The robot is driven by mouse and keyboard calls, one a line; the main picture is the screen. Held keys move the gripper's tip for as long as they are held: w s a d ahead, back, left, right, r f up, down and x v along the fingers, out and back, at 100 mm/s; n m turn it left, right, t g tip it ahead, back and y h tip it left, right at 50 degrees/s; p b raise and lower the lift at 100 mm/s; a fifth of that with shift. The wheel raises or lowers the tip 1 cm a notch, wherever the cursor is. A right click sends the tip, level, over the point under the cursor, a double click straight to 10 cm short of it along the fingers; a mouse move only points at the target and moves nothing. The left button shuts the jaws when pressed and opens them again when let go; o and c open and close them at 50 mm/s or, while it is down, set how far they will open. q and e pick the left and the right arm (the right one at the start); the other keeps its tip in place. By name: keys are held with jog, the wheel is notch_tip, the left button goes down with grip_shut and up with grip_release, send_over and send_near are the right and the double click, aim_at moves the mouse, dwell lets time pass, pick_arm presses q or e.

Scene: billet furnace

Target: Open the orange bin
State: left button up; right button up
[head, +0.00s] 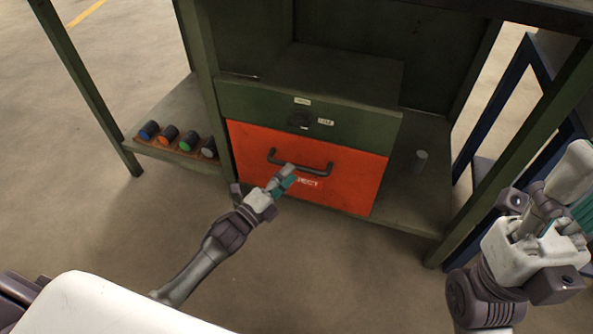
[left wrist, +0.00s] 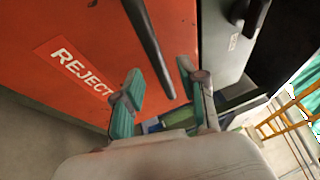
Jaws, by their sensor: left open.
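The orange bin (head: 250,155) sits under a green drawer, its front apparently flush with the cabinet. It has a dark bar handle (head: 322,171) and a "REJECT" label, partly hidden by my gripper in the head view. My left gripper (head: 288,178) is open just in front of the handle. In the left wrist view, the handle (left wrist: 150,45) runs down between the two teal-padded fingers (left wrist: 160,90) of the orange bin's side; I cannot tell whether they touch it. My right gripper (head: 545,222) is at the far right, away from the bin; its finger opening is unclear.
The green drawer (head: 245,103) with a dark knob is directly above the bin. Green frame legs flank the bin; the floor in front is clear.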

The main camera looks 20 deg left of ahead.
aim_at(296, 165)
pick_arm(q)
jog(key=shift+b+x, duration=0.4)
jog(key=shift+x, duration=1.45)
grip_shut()
